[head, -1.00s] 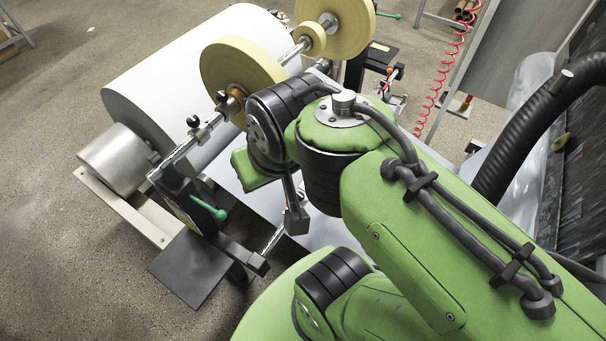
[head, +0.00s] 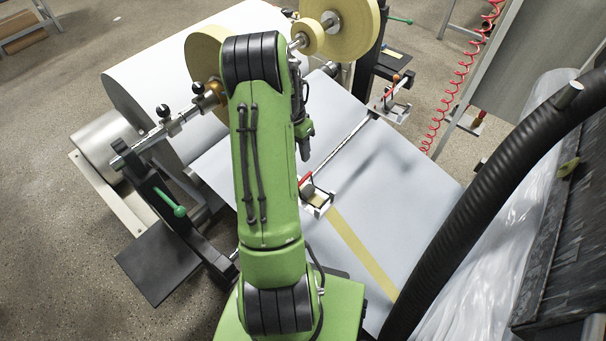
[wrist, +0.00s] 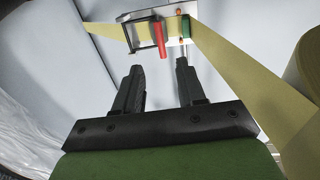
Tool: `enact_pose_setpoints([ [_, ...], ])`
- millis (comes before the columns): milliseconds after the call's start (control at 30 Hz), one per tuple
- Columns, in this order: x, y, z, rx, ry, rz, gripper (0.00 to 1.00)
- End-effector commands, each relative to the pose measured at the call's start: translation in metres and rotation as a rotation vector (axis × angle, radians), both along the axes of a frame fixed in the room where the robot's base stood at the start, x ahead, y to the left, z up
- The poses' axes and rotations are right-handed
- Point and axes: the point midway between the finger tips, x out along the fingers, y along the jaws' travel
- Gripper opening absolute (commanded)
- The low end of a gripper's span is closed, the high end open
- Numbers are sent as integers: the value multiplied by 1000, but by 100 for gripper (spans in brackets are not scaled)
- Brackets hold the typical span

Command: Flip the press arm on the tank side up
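In the head view, a small press unit (head: 317,201) with a red handle (head: 305,181) stands over the white paper, at the near end of a thin rail. A second press unit (head: 397,108) with a red handle (head: 396,80) is at the rail's far end. I cannot tell which is on the tank side. My gripper (head: 306,150) hangs above the paper, behind the nearer unit. In the wrist view, my gripper (wrist: 158,68) is open and empty, its fingers pointing at a press unit (wrist: 172,28). Its red handle (wrist: 159,38) lies beyond the fingertips, apparently untouched.
A yellow tape strip (head: 365,255) runs along the paper sheet (head: 420,185) from the nearer unit. Yellow rolls (head: 345,25) and a large white paper roll (head: 150,75) are behind. A black hose (head: 480,190) curves along the right. A green-handled bracket (head: 170,203) stands left.

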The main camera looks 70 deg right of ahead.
Motion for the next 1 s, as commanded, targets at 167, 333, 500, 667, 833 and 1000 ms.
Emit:
enact_pose_setpoints([
  [167, -7, 3, -49, 3, 1, 1, 40],
  [333, -12, 6, -85, 3, 1, 1, 40],
  [500, -14, 6, -101, 0, -1, 2, 40],
  [667, -14, 6, -102, -1, -2, 3, 40],
  [833, -14, 6, -102, -1, -2, 3, 29],
  [1000, -14, 6, -101, -1, -2, 3, 3],
])
